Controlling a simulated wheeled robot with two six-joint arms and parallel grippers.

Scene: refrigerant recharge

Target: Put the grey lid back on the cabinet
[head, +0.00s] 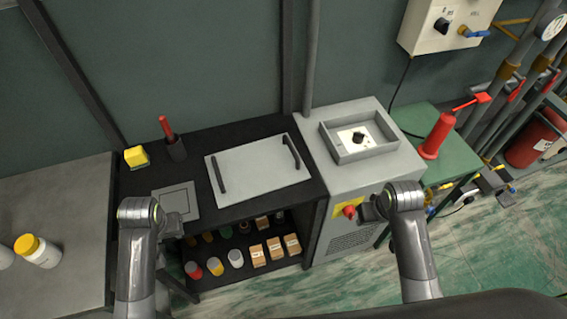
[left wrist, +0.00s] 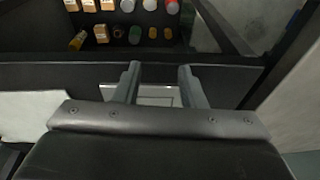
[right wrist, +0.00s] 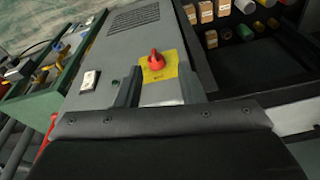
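The grey lid (head: 262,170), a flat panel with two dark bar handles (head: 218,174) (head: 291,151), lies on the black bench top. The grey cabinet (head: 385,172) stands directly right of the bench; its top has a raised rectangular frame around a white plate with a black knob (head: 358,137). My left gripper (head: 180,222) is open and empty at the bench's front left, over the shelf front; its fingers show apart in the left wrist view (left wrist: 160,85). My right gripper (head: 366,208) is open and empty before the cabinet's front, near the red knob on a yellow plate (right wrist: 155,62).
Shelves under the bench hold several bottles and cardboard boxes (head: 257,255). A yellow block (head: 135,156), a cup with a red-handled tool (head: 176,148) and a small grey plate (head: 177,200) are on the bench's left. A green table (head: 410,120) with a red bottle (head: 437,135) stands right.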

